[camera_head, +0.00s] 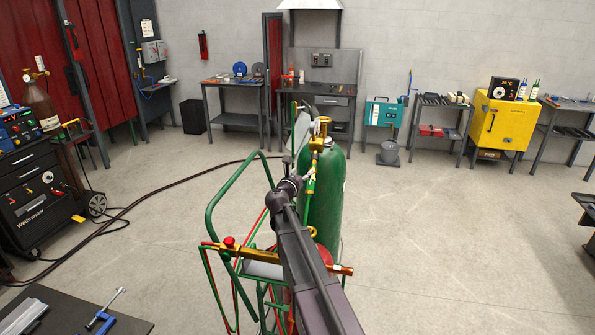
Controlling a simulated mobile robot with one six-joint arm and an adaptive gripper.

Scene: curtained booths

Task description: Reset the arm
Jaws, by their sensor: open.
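My arm (309,262) reaches up from the bottom middle of the head view, over a green gas-cylinder cart. Its wrist (290,186) is just left of the green cylinder (329,205). My gripper (288,158) is at the far end, small and partly lost against the parts behind it. It is open, and I see nothing held in it. I cannot tell whether it touches the cylinder's fittings. The brass valve (322,126) and the regulator (314,146) are close on its right.
The cart's green frame (211,215) and hoses surround the arm's left side. A black welding machine (38,205) stands at left, with a cable across the floor. A dark table corner (75,321) is at bottom left. Benches and a yellow cabinet (497,122) line the back wall.

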